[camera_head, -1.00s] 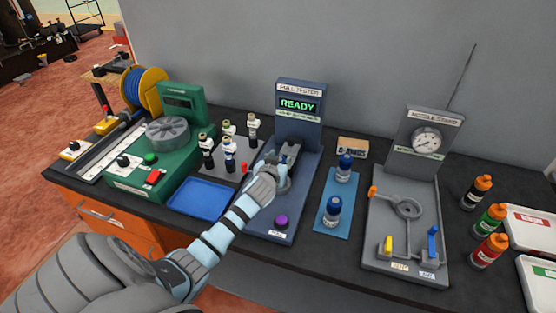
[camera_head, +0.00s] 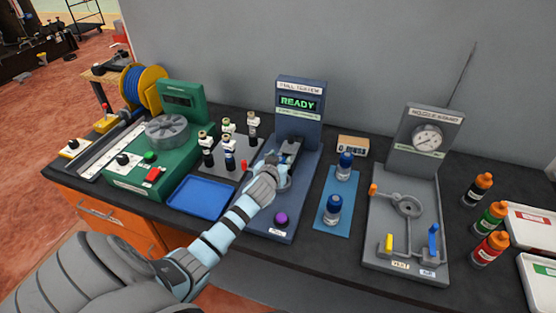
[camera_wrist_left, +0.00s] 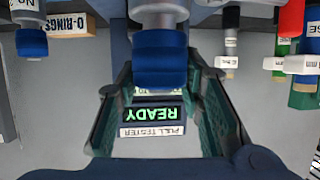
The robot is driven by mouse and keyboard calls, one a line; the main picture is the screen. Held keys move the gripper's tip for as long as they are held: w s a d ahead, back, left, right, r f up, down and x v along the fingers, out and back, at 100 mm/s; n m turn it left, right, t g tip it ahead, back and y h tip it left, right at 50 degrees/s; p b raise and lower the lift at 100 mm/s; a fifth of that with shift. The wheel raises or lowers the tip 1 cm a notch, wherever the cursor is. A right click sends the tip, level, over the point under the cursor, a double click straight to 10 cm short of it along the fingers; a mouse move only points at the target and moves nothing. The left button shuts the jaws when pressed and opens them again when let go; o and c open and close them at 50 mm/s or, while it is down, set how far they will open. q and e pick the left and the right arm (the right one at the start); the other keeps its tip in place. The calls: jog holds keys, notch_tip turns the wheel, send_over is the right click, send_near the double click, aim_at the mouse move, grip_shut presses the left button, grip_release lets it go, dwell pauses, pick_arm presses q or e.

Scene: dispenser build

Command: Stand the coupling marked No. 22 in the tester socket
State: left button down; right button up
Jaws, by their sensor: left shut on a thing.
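My left gripper (camera_head: 276,168) is over the base of the blue-grey pull tester (camera_head: 299,115), whose screen reads READY. The wrist view shows its two dark green fingers (camera_wrist_left: 163,85) shut on a coupling with a blue collar and a silver body (camera_wrist_left: 160,62). Its number does not show. The arm and gripper hide the tester socket in the head view, so I cannot tell whether the coupling touches it. Two other blue-collared couplings stand on the blue mat (camera_head: 325,228) right of the tester. My right gripper is in neither view.
An O-rings box (camera_head: 353,146) stands behind the mat. A gauge stand (camera_head: 409,210) and several bottles are to the right. A purple button (camera_head: 281,219) is at the tester's front.

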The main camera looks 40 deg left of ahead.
pick_arm(q)
jog(key=shift+f, duration=0.1)
jog(key=c, duration=1.4)
grip_release()
jog(key=shift+o, duration=0.2)
jog(key=shift+s, duration=0.1)
jog(key=shift+s+d+p, duration=0.15)
jog(key=shift+s+p, duration=0.05)
jog(key=shift+p, duration=0.15)
jog(key=p+v, duration=0.3)
jog(key=v, duration=0.7)
jog(key=shift+s, duration=0.15)
jog(key=shift+d, duration=0.1)
